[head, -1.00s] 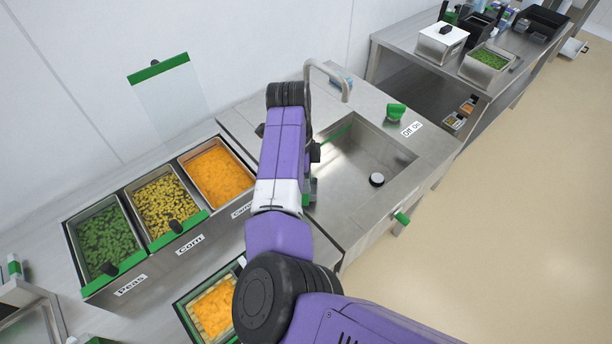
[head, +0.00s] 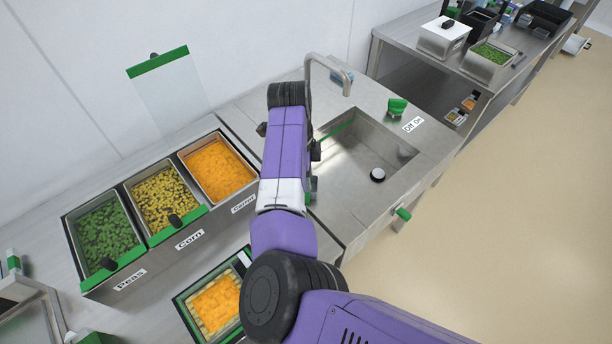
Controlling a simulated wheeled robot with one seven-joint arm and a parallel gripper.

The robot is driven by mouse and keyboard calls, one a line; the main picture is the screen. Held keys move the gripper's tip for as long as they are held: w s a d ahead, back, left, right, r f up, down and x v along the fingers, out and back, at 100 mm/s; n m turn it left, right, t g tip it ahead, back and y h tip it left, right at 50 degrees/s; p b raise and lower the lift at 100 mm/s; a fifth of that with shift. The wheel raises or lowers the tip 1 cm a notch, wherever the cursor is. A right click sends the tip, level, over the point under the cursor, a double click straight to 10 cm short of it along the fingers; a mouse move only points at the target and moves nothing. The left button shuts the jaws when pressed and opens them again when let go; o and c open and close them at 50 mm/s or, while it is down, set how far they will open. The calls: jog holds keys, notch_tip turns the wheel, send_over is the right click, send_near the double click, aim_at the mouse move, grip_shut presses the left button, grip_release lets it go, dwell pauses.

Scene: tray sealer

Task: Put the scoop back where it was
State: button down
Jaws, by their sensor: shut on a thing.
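The scoop that the task names cannot be made out as held. Black handle ends show at the corn bin (head: 174,221) and at the peas bin (head: 109,264). No such handle shows at the carrot bin (head: 243,205), though my arm covers the area just right of it. My purple arm reaches up the middle of the view, over the counter between the bins and the sink. My gripper and anything in it are hidden behind the forearm. A small grey and green piece peeks out at the forearm's right side; I cannot tell what it is.
A green-rimmed tray (head: 184,306) with orange food stands at the front, partly behind my arm. The sink (head: 350,185) with its tap (head: 330,62) lies to the right. A green-edged clear panel (head: 165,95) stands behind the bins. The floor at right is clear.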

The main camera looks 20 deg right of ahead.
jog(key=c, duration=1.2)
grip_release()
jog(key=shift+c, duration=1.4)
notch_tip(320, 180, up, 7)
jog(key=p, duration=0.5)
jog(key=shift+p, duration=0.4)
